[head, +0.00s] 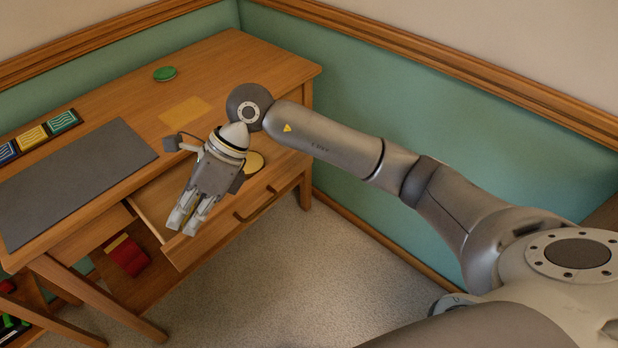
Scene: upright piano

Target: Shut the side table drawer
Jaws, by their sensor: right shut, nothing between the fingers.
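The wooden side table (225,65) stands against the corner. A round yellow thing (254,162) shows behind my wrist, seemingly inside the drawer. My right gripper (183,226) is shut and empty, pointing down over the left part of the open drawer. I cannot tell whether its fingertips touch the drawer front. The gripper and wrist hide part of the drawer's inside. My left gripper is not in view.
On the table top lie a green disc (164,73), a yellow-brown sheet (186,110), a grey mat (75,180) and coloured cards (33,137). A red thing (126,256) is below, left of the drawer. The carpet (310,275) before the drawer is clear.

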